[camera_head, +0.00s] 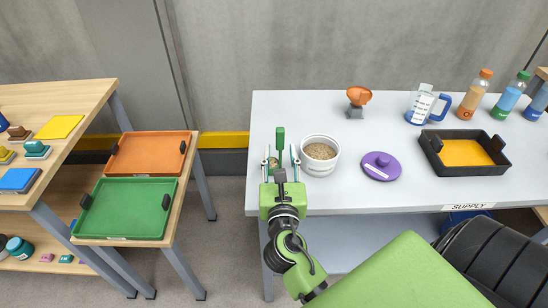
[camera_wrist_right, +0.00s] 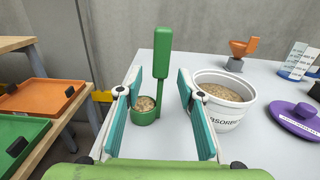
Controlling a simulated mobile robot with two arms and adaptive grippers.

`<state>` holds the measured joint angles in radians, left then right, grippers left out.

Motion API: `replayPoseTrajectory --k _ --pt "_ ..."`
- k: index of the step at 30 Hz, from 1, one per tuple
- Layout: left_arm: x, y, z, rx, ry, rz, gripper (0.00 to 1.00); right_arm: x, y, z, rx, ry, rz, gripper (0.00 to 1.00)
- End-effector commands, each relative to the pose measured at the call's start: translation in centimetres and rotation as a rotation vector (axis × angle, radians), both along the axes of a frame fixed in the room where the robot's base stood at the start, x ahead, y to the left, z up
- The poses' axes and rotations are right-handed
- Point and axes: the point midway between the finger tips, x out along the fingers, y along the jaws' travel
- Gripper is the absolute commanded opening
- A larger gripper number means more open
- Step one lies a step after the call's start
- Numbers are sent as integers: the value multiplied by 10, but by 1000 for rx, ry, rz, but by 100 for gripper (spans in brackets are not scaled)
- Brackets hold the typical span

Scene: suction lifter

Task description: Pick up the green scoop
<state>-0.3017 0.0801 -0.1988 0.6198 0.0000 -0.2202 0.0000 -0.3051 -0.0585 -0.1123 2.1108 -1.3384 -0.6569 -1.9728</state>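The green scoop (camera_head: 280,140) stands upright on the white table near its left edge, handle pointing up. In the right wrist view the scoop (camera_wrist_right: 162,60) has a round cup at its base holding tan granules. My right gripper (camera_head: 281,165) is open, with its fingers on either side of the scoop and gaps to it. In the wrist view the gripper's teal fingers (camera_wrist_right: 152,110) are spread, with the scoop between and slightly beyond them. My left gripper is not in view.
A white bucket of granules (camera_head: 307,168) stands close to the right of the scoop. A purple lid (camera_head: 377,175), an orange scoop-like item (camera_head: 358,95), a black tray (camera_head: 430,155) and bottles are farther right. Orange (camera_head: 150,133) and green trays (camera_head: 160,230) lie left.

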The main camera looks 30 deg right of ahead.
Motion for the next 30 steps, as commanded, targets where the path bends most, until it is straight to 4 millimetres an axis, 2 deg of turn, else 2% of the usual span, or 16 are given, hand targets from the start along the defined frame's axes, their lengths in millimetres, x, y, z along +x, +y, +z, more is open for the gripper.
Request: replayPoseTrajectory --k 3,6,13,14,15,18,30 --pt "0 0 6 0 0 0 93 16 -9 2 -1 -2 1 35" --pt "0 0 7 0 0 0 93 22 -14 1 0 0 0 35" --pt "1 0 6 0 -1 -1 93 24 -15 0 0 0 0 35" --pt "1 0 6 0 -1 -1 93 24 -15 0 0 0 0 32" --pt "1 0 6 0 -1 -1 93 24 -15 0 0 0 0 22" --pt "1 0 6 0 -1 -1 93 24 -15 0 1 1 0 0" --pt "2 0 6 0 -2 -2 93 24 -14 0 1 -1 1 0"
